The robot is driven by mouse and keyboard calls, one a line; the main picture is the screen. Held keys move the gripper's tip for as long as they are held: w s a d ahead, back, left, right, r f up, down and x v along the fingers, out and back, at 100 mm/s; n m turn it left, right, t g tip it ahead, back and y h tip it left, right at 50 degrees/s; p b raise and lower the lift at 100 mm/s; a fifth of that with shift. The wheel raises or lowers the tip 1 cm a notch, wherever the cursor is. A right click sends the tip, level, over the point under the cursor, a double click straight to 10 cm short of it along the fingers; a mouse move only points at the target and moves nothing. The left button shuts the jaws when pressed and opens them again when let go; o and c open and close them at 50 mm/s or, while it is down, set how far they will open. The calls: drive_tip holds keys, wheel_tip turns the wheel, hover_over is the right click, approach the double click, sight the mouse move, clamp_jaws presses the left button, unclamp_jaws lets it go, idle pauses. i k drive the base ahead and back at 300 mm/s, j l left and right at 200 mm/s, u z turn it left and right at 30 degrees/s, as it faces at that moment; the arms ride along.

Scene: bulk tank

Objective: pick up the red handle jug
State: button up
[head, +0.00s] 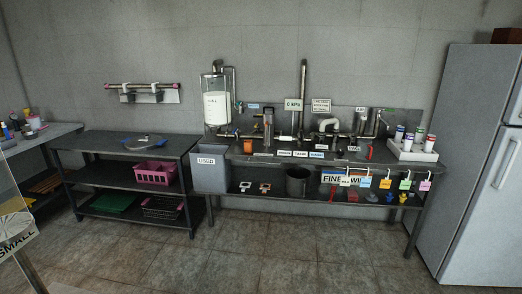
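I cannot make out a red handle jug for certain. A small upright red piece (370,152) shows on the right part of the metal counter (235,153), left of a white box of bottles. It is too small to tell whether it is a jug's handle. A dark cylindrical pot (297,182) stands on the shelf under the counter, with no red handle visible. Small red items (352,190) also lie on that shelf, partly hidden behind hanging tags. My gripper is not in view.
A grey bin marked USED (210,172) stands at the counter's left end. A dark shelf unit (115,142) holds a pink basket (154,173). A tall fridge (480,165) bounds the right. The tiled floor (245,255) in front is clear. A panel (14,225) edges in at left.

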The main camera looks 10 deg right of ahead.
sight(364, 148)
drive_tip(key=i, duration=1.95)
